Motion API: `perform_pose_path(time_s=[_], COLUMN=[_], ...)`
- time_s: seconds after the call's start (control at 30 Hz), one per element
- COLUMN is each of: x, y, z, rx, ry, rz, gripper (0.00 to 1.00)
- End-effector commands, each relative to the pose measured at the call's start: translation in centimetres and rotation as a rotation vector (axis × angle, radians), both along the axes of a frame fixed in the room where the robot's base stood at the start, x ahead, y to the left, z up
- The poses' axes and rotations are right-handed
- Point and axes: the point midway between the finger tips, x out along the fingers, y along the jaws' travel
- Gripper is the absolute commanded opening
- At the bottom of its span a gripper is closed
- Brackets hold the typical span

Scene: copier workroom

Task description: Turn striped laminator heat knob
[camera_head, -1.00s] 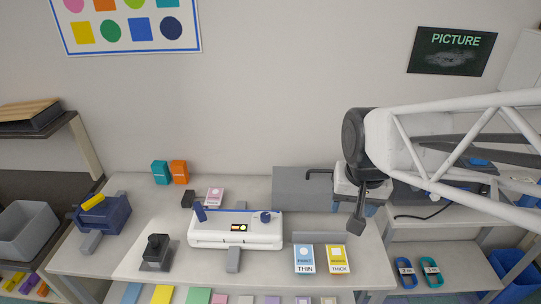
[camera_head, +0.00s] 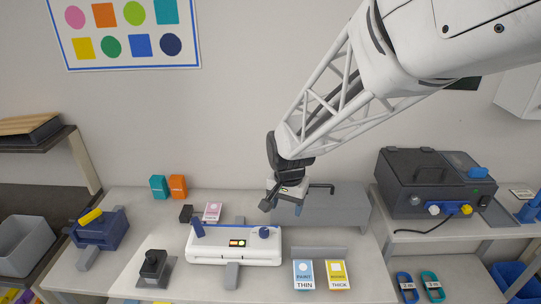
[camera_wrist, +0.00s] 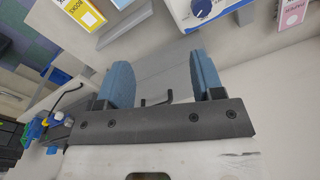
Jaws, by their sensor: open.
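The white laminator (camera_head: 205,250) stands on the table in the head view, with a small lit panel and a blue lever at its left end. Its blue round knob (camera_head: 264,232) is on the top right; I cannot make out stripes. In the wrist view the knob (camera_wrist: 203,8) shows at the top edge as a dark blue dial with a pointer mark, partly cut off. My gripper (camera_head: 286,204) is above and behind the laminator's right end, apart from the knob. Its blue fingers are open and empty in the wrist view (camera_wrist: 160,65).
THIN (camera_head: 304,275) and THICK (camera_head: 338,275) cards stand right of the laminator. A black joystick-like device (camera_head: 153,265) and a blue device with yellow handle (camera_head: 100,230) are left. A grey machine with knobs (camera_head: 425,185) stands right. A grey panel (camera_head: 345,205) lies behind.

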Motion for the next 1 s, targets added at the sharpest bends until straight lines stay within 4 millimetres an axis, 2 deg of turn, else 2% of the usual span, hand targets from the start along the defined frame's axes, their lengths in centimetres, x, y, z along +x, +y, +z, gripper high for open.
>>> perform_pose_path(time_s=[0.2,0.4,0.6,1.0], x=[2.4,3.8,4.2,4.2], y=[3.4,5.5,6.3,6.3], z=[-3.5,-5.8,-6.6,-6.7], rx=[-0.005,-0.009,-0.011,-0.010], ry=[0.030,0.043,0.049,0.050], rz=[-0.046,-0.080,-0.093,-0.094], gripper=[0.61,0.61,0.61,0.61])
